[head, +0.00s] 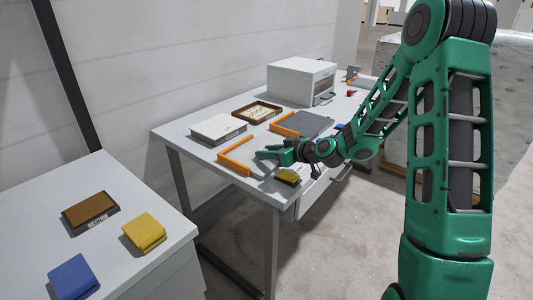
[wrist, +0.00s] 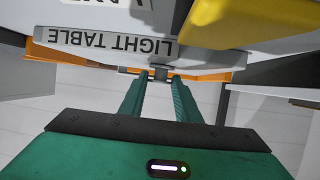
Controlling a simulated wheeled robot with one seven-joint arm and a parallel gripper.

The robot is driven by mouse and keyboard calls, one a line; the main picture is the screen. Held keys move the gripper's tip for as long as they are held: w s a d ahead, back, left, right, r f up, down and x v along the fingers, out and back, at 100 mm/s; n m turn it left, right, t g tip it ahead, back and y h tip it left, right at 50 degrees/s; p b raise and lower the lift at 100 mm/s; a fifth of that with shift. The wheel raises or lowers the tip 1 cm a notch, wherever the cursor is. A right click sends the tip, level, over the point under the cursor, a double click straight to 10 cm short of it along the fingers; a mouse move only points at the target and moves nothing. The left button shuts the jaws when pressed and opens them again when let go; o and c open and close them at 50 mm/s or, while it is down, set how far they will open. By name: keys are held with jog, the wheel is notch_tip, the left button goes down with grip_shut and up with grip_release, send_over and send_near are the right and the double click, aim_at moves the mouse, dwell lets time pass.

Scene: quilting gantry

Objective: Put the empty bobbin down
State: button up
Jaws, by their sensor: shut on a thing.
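My gripper (head: 262,153) is over the front part of the grey table, beside an orange rail (head: 236,156). In the wrist view its two green fingers (wrist: 158,80) come close together at the tips. They are shut on a small grey piece, the bobbin (wrist: 159,72), of which only a little shows. Whether it touches the surface below I cannot tell. In the head view the bobbin cannot be made out. A "LIGHT TABLE" label (wrist: 108,41) shows upside down beyond the fingertips, with an orange strip (wrist: 60,56) beneath it.
A yellow block (head: 288,177) lies near the table's front edge by my gripper. A white box (head: 218,129), a brown tray (head: 257,111), a dark mat (head: 305,123) and a white cabinet (head: 300,80) stand behind. A side table (head: 100,185) holds brown, yellow and blue blocks.

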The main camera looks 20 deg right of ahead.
jog(key=o, duration=1.1)
jog(key=shift+r, duration=0.1)
jog(key=v, duration=1.2)
